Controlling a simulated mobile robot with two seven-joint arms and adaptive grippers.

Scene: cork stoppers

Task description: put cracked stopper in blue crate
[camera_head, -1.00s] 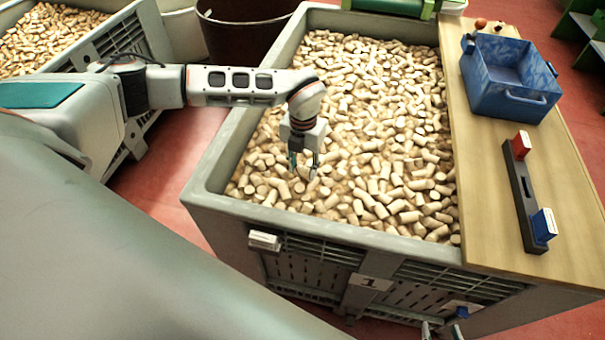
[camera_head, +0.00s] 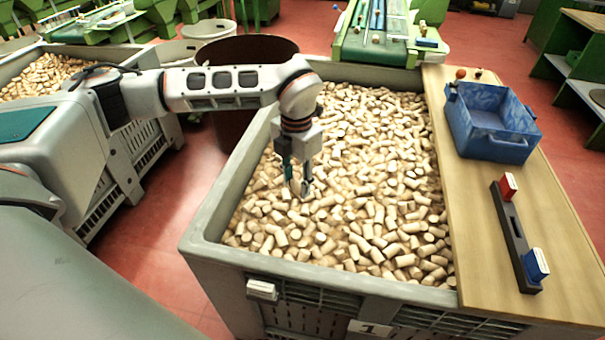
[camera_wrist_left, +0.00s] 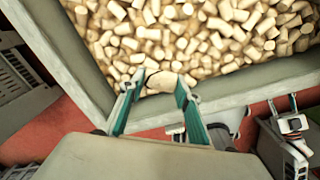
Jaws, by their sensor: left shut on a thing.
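My left gripper (camera_head: 298,187) is shut on a pale cork stopper (camera_wrist_left: 161,82), which shows between the fingertips in the left wrist view. The held stopper is just above the corks in the big grey bin (camera_head: 225,257).
The wooden board (camera_head: 470,235) runs along the bin's right side. A black bar (camera_head: 513,240) with a red and a blue block lies on it, in front of the crate. Small round things (camera_head: 461,74) lie behind the crate. A green conveyor (camera_head: 385,45) stands beyond the bin.

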